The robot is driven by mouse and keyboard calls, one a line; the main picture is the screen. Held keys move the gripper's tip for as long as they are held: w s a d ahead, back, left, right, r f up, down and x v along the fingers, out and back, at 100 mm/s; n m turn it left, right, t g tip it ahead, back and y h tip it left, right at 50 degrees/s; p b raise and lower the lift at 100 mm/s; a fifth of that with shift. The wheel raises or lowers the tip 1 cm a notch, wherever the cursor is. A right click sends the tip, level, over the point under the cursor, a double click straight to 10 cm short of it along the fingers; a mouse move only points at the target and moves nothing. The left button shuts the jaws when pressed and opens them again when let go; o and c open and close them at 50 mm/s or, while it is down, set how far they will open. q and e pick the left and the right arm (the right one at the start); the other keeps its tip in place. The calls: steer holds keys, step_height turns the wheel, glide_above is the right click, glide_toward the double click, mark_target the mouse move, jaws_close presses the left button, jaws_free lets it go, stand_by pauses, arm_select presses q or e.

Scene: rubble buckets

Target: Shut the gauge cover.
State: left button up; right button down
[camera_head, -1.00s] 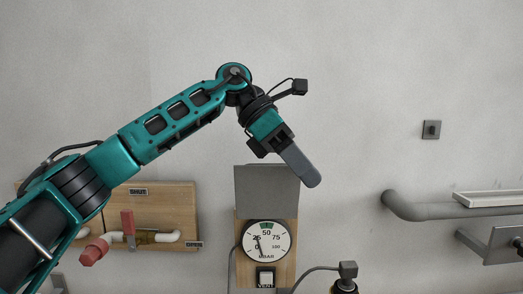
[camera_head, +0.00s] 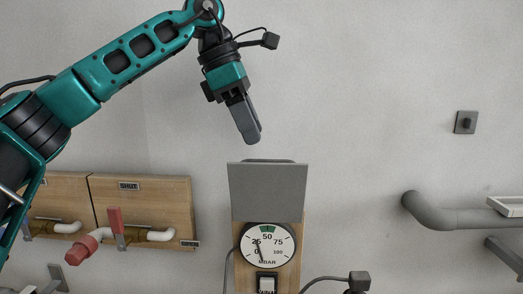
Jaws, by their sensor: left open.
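The gauge cover (camera_head: 268,191) is a flat grey plate. It stands raised above the round white gauge (camera_head: 267,245), whose dial is fully uncovered. The gauge is on a narrow wooden board on the wall. My left gripper (camera_head: 251,137) is above the cover's top edge, pointing down and slightly right, and looks apart from it. It is open and holds nothing visible; one finger hides most of the other. My right gripper is not in view.
Wooden boards with a red-handled valve (camera_head: 116,229) and white pipes are at the left. A switch (camera_head: 267,284) sits below the gauge. A grey rail (camera_head: 433,215) and a small wall knob (camera_head: 466,122) are at the right. The wall above the cover is bare.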

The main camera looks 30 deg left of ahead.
mark_target(268, 185)
arm_select(q)
steer(key=shift+x, duration=2.65)
jaws_close()
steer(key=shift+r, duration=0.1)
